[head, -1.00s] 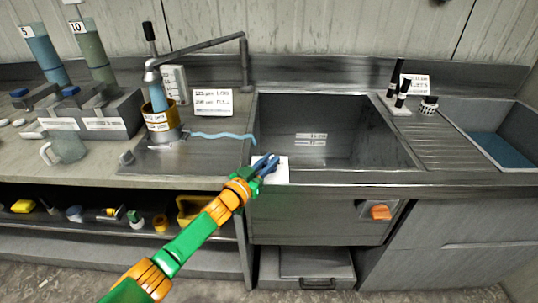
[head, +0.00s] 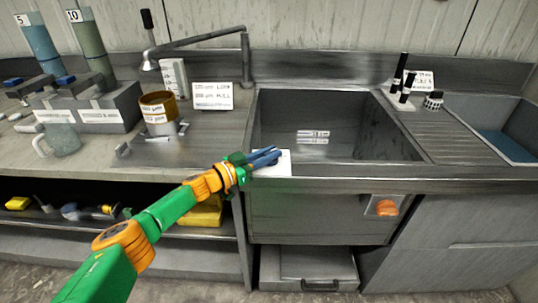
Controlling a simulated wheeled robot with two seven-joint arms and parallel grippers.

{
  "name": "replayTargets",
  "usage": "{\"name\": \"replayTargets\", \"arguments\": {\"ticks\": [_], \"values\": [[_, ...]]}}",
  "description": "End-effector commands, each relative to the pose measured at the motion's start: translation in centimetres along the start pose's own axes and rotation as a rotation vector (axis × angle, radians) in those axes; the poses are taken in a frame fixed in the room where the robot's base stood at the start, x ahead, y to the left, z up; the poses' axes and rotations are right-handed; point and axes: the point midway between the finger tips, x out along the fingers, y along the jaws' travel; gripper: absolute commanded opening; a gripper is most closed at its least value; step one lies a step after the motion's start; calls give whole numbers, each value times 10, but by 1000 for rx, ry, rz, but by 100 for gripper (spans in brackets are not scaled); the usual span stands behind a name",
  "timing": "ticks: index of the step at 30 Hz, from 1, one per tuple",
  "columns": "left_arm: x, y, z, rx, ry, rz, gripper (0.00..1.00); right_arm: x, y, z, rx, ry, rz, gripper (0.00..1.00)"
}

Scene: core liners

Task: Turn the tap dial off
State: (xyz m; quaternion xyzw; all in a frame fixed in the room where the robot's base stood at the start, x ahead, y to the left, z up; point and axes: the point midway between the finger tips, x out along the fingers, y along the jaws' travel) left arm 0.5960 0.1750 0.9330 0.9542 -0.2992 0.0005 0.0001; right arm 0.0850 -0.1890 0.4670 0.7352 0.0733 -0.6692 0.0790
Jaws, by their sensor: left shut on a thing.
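My left gripper (head: 263,157), with blue fingers, is at the sink's front rim, over a white plate (head: 283,169) near the left corner. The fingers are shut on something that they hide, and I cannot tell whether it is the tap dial. An orange knob (head: 386,207) sits in a recess on the cabinet front, to the right of my gripper and apart from it. The tap (head: 205,40) reaches left over a yellow-brown cup (head: 158,106). No water shows under its spout. My right gripper is not in view.
A grey block (head: 92,112) with tall tubes and a clear mug (head: 63,140) stand on the left counter. Black bottles (head: 406,88) and a second basin (head: 505,140) are at the right.

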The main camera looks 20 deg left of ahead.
Motion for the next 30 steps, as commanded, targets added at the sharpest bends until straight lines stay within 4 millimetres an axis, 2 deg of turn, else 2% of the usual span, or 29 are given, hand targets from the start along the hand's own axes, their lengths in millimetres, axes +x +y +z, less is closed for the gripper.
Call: {"name": "replayTargets", "arguments": {"ticks": [4,5,7,8,17,21,25,30], "values": [[0,0,-1,0,2,1,0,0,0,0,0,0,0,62],[0,0,-1,0,2,1,28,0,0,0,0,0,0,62],[0,0,-1,0,2,1,47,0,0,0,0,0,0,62],[0,0,-1,0,2,1,50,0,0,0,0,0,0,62],[-3,0,-1,0,0,0,50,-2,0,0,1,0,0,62],[-27,0,-3,0,-2,0,50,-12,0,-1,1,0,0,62],[-54,0,1,0,-3,0,50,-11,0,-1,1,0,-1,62],[-70,0,0,0,0,1,50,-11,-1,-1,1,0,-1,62]]}}
